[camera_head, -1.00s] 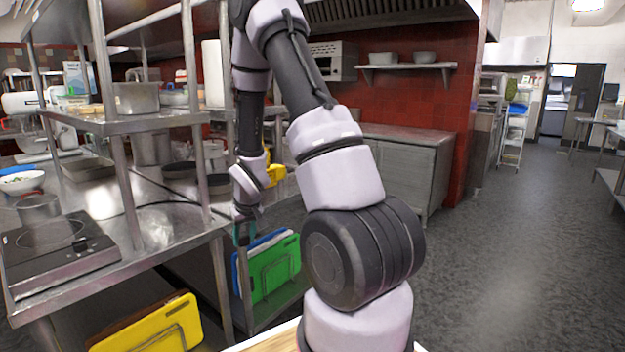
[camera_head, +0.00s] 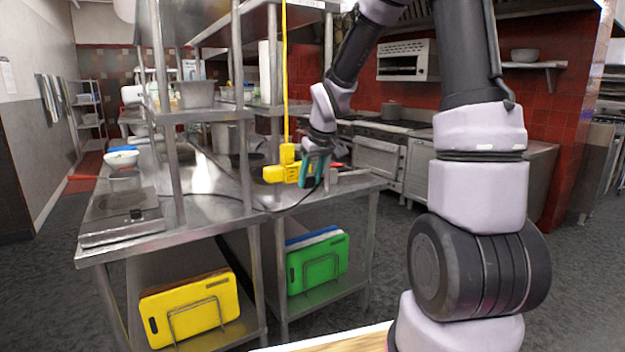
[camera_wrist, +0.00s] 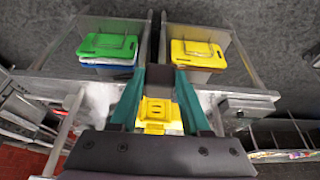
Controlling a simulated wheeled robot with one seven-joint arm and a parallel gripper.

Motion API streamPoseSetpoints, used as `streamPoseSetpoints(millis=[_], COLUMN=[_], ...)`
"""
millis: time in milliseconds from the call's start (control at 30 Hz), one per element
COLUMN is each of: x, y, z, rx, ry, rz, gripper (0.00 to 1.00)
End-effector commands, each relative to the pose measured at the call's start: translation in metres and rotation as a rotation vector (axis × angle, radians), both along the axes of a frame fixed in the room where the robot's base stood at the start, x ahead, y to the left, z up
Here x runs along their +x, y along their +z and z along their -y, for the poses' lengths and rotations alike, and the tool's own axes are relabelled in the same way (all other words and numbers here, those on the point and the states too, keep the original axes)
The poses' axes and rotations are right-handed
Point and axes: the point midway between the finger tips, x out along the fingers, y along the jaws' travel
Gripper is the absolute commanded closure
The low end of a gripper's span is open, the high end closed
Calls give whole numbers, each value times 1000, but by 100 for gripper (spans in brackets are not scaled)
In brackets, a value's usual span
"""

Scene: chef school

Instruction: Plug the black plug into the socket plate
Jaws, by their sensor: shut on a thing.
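My gripper (camera_head: 314,166) has teal fingers and stands over the steel table, just right of a yellow socket block (camera_head: 285,172) that hangs on a yellow cord. In the wrist view, my gripper (camera_wrist: 159,84) is shut on a dark block between the fingertips (camera_wrist: 159,75), which looks like the black plug. The yellow socket block (camera_wrist: 157,112) shows below it, between the fingers. In the head view the plug is hidden by the fingers. A black cable (camera_head: 262,209) runs from the hotplate (camera_head: 122,216) across the table towards my gripper. I cannot tell whether plug and socket touch.
The steel table (camera_head: 215,208) has upright posts and a raised shelf (camera_head: 205,114) close to my arm. Green boards (camera_head: 318,262) and a yellow board (camera_head: 190,308) stand on the lower shelf. Grey floor lies clear at the front left.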

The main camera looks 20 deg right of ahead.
Motion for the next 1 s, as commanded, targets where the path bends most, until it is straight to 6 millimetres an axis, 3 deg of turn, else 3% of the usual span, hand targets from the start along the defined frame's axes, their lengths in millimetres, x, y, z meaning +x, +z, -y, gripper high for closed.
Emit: streamPoseSetpoints(millis=[500, 1000], x=[41, 50], y=[-1, -1], z=[-13, -16], rx=[1, 1], ry=[-1, -2], rz=[-1, 0], gripper=[100, 100])
